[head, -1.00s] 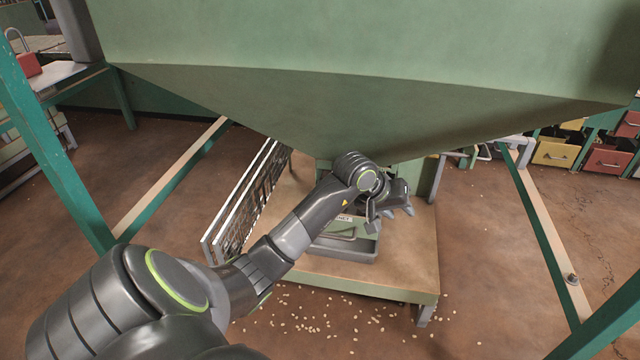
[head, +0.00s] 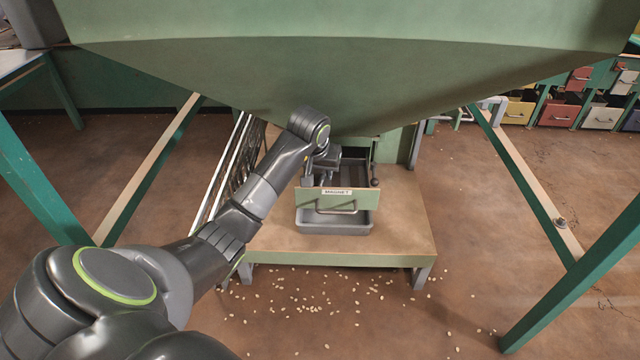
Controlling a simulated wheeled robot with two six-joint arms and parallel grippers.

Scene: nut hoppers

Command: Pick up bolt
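No bolt can be made out for certain. A small dark round piece (head: 561,223), perhaps a bolt head, sits on the tan-topped beam at the right. My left gripper (head: 322,172) is at the left rear of the green drawer labelled MAGNET (head: 338,200), over or beside its dark interior. My wrist partly covers the gripper, so its fingers are unclear. The drawer stands pulled out under the hopper, above a grey tray (head: 335,227). My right gripper is out of view.
The large green hopper (head: 330,80) hangs over the low wooden platform (head: 405,225). Metal grates (head: 225,170) lean at the platform's left. Green sloping legs stand on both sides. Nuts lie scattered on the floor in front. Coloured bins (head: 560,115) stand at the far right.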

